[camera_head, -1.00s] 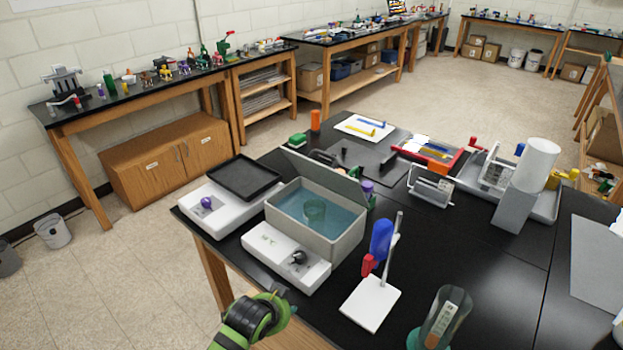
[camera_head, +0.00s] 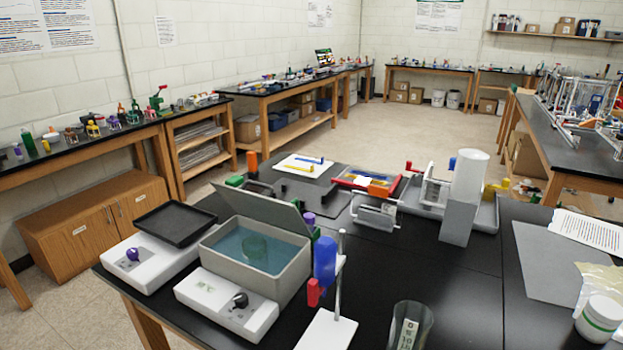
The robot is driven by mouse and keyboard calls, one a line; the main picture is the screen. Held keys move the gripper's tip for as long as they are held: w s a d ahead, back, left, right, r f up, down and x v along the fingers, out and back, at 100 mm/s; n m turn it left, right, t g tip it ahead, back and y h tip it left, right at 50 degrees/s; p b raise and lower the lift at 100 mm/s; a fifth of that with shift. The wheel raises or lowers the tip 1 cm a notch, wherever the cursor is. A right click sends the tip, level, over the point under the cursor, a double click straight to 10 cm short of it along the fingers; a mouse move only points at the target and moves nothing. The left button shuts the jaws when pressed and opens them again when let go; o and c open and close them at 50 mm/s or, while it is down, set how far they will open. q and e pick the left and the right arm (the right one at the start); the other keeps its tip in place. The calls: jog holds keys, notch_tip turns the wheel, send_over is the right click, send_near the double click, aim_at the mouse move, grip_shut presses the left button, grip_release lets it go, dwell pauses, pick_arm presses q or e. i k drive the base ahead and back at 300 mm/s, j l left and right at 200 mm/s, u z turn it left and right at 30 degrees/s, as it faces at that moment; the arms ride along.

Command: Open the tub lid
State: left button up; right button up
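A grey rectangular tub (camera_head: 290,277) stands on the black table, left of the middle. Its lid (camera_head: 262,206) is raised and tilted up along the back edge, so the inside shows. A small white jar with a closed white lid (camera_head: 600,318) stands at the lower right edge. Neither of my grippers shows in the head view.
White boxes with knobs (camera_head: 225,303) (camera_head: 130,265) sit beside the tub, one under a black tray (camera_head: 174,223). A stand with a blue and red clamp (camera_head: 325,262) and a clear vessel (camera_head: 411,325) are to its right. The right-middle tabletop (camera_head: 470,290) is clear.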

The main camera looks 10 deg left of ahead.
aim_at(265, 203)
jog(key=j+z, duration=0.85)
jog(key=k+j+z, duration=0.1)
jog(key=j+z, duration=0.3)
jog(key=k+j+z, duration=0.2)
jog(key=j+z, duration=0.25)
